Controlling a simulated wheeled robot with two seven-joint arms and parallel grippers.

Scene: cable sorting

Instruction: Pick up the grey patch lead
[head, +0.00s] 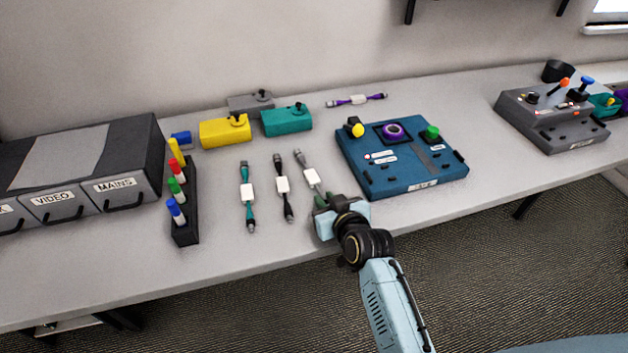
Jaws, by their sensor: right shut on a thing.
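The grey patch lead (304,163) lies on the bench with its white tag (313,177) showing; its near end is hidden at my right gripper. My right gripper (322,203) is shut on the near end of this lead. I cannot tell whether the lead is lifted off the bench. To its left lie a black lead with a white tag (283,185) and a teal lead with a white tag (247,190), side by side. My left gripper is not in view.
A blue control box (395,180) stands close right of my right gripper. A rack of markers (186,236), labelled drawers (88,208), and yellow (224,133), teal (286,123) and grey (243,102) boxes stand left and behind. A purple lead (344,101) lies at the back. The front left bench is clear.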

